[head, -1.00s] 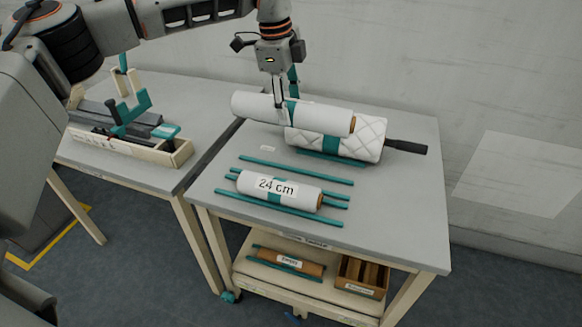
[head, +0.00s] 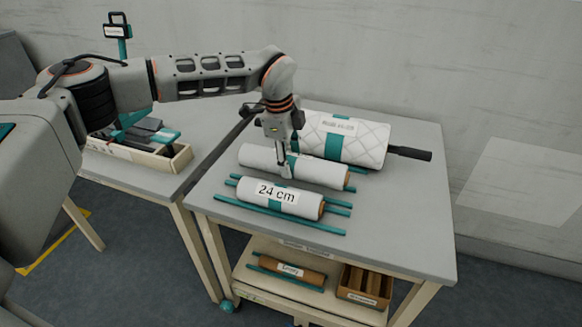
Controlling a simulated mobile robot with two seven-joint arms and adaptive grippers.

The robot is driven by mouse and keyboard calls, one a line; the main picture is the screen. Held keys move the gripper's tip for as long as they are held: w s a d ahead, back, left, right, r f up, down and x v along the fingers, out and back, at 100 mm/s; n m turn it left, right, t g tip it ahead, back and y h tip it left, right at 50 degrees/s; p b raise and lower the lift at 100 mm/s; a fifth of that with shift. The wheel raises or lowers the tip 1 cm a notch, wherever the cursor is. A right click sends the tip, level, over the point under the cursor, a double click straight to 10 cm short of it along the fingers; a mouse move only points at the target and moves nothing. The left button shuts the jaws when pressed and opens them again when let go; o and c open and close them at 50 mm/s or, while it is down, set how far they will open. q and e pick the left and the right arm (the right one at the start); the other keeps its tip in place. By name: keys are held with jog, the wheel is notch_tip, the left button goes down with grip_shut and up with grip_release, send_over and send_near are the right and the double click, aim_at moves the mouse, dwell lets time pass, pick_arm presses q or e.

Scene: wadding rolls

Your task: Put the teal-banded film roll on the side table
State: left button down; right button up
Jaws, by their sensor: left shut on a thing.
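My left gripper (head: 284,172) points down and is shut on the middle of a plain white roll (head: 322,172) with a brown core end, at its teal band. This roll lies level, low over the side table (head: 395,215) or on it, between the quilted roll and the 24 cm roll. A teal rail end shows just past its right end. I cannot tell whether it touches the rails or the tabletop. My right gripper is not in view.
The teal-banded "24 cm" roll (head: 300,205) lies in front on teal rails. A quilted white roll (head: 365,143) with a black handle (head: 412,154) lies behind. The shelf below holds a small brown roll (head: 292,268) and a wooden box (head: 362,285). The table's right front is clear.

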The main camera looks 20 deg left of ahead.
pick_arm(q)
notch_tip(320, 180, down, 2)
jog(key=shift+f, duration=0.25)
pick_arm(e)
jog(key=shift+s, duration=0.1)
pick_arm(q)
jog(key=shift+f, duration=0.3)
jog(key=c, duration=1.4)
grip_release()
jog(key=shift+f, duration=0.1)
jog(key=shift+o, duration=0.2)
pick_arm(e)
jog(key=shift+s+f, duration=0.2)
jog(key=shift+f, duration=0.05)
